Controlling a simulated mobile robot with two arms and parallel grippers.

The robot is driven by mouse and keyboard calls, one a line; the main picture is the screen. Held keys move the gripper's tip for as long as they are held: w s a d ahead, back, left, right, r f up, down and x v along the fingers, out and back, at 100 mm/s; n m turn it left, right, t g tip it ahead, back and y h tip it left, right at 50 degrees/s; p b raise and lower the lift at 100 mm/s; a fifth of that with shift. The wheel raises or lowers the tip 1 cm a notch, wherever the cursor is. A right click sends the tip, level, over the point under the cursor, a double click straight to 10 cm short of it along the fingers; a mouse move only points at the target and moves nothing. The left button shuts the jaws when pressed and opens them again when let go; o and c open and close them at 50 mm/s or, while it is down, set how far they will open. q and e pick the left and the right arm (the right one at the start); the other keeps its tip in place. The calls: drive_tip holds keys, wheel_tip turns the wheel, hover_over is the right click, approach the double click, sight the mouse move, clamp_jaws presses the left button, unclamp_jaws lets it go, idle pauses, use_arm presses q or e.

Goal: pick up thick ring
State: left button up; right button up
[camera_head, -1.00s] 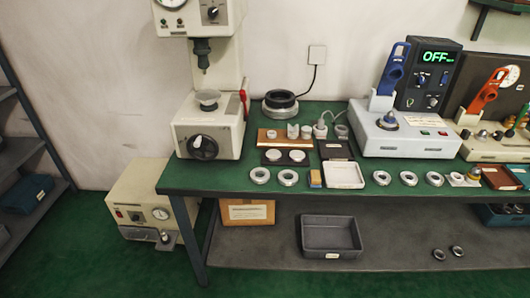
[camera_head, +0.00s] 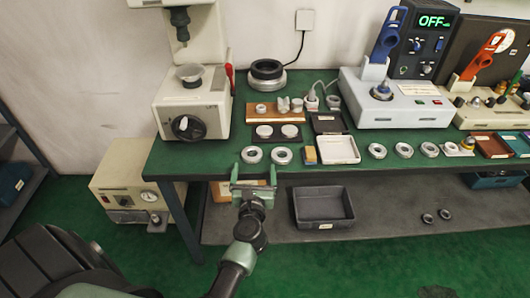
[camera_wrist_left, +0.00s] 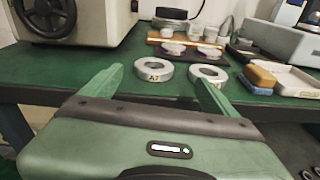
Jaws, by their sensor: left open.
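Two metal rings lie side by side near the front edge of the green bench top. The left ring (camera_head: 252,154) is marked "A7" in the left wrist view (camera_wrist_left: 154,70). The right ring (camera_head: 282,155) also shows in the left wrist view (camera_wrist_left: 208,74). Several similar rings, such as one (camera_head: 377,151), lie farther right; I cannot tell which is the thick one. My left gripper (camera_head: 254,183) is open and empty at the bench's front edge, just short of the two rings. In the left wrist view its fingers (camera_wrist_left: 158,90) point toward them. My right gripper is not in view.
A press (camera_head: 192,107) stands behind on the left. An orange block (camera_head: 310,155) and a white tray (camera_head: 338,150) sit right of the rings. Discs (camera_head: 265,131) lie on a dark plate behind them. A grey bin (camera_head: 323,206) is on the lower shelf.

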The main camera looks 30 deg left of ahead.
sight(252, 155)
use_arm(q)
drive_tip(key=shift+a+f+n, duration=0.2)
drive_tip(key=shift+f+n, duration=0.05)
drive_tip(key=shift+n, duration=0.25)
drive_tip(key=shift+w+a+g, duration=0.15)
drive_tip(key=shift+w+g, duration=0.05)
drive_tip(key=shift+g, duration=0.1)
drive_tip(key=x, duration=0.7)
drive_tip(key=shift+w+a+r, duration=0.1)
drive_tip(key=shift+a+r, duration=0.05)
drive_tip(key=shift+a, duration=0.1)
drive_tip(key=c, duration=1.5)
drive_tip(key=shift+r, duration=0.1)
drive_tip(key=c, duration=0.4)
drive_tip(key=shift+p, duration=0.3)
